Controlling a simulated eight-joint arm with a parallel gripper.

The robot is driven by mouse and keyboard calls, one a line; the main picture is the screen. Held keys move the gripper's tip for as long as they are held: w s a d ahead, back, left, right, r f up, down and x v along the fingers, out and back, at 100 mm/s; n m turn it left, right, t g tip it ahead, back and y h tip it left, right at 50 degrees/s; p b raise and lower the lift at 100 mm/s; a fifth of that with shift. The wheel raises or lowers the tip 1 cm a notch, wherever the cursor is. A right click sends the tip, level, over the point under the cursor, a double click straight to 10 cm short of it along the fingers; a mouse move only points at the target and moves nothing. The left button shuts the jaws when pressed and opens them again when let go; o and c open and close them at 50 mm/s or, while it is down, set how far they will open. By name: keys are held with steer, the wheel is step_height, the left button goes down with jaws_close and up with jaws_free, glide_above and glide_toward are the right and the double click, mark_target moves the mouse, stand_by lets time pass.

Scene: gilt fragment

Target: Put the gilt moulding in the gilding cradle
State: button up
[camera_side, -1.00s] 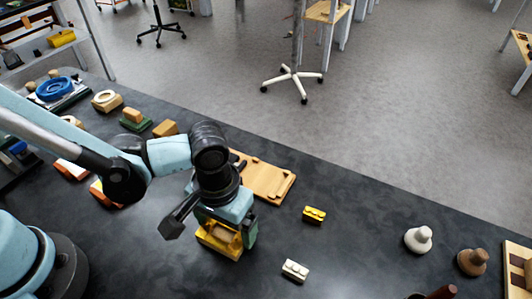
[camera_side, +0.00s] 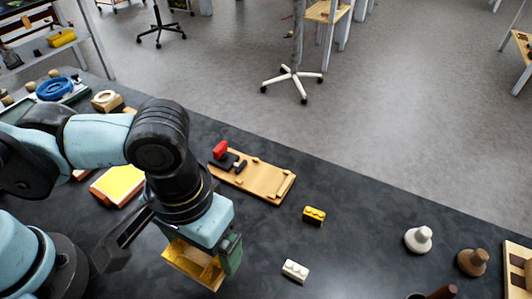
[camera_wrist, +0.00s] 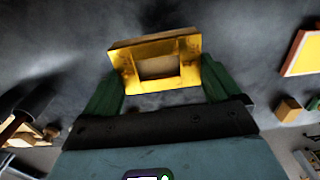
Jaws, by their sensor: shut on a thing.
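The gilt moulding (camera_side: 185,262) is a shiny gold block with a square recess. My gripper (camera_side: 208,262) is shut on it, with one green finger at each end. A wooden board (camera_side: 264,181) with small raised blocks and a black-and-red clamp lies behind and right of my gripper. A wooden holder (camera_side: 516,270) with brown pads is cut off at the right edge. I cannot tell which of these is the gilding cradle.
A yellow brick (camera_side: 314,214) and a white brick (camera_side: 295,270) lie right of my gripper. White (camera_side: 418,240) and brown (camera_side: 472,262) knobbed pieces stand further right. An orange-edged yellow pad (camera_side: 118,184) lies left. The bench between bricks and knobs is clear.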

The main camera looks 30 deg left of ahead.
mark_target(195, 269)
steer(key=s+r, duration=0.1)
steer(key=s+d+r, duration=0.1)
steer(key=s, duration=0.1)
steer(key=shift+r, duration=0.1)
steer(key=w+a+r, duration=0.3)
steer(key=w+a, duration=0.7)
steer(key=a, duration=0.3)
steer(key=w+a+r, duration=0.4)
steer(key=w+a, duration=0.5)
steer(key=a, duration=0.3)
steer(key=s+d+f, duration=0.5)
steer(key=s+d, duration=0.2)
steer(key=s, duration=0.2)
steer(key=s+d+f, duration=0.6)
steer(key=s+d, duration=0.1)
steer(key=s, duration=0.2)
steer(key=shift+s+a+f, duration=0.1)
steer(key=shift+a+f, duration=0.05)
steer(key=shift+f, duration=1.55)
steer(key=shift+a+f, duration=0.15)
steer(key=shift+f, duration=1.5)
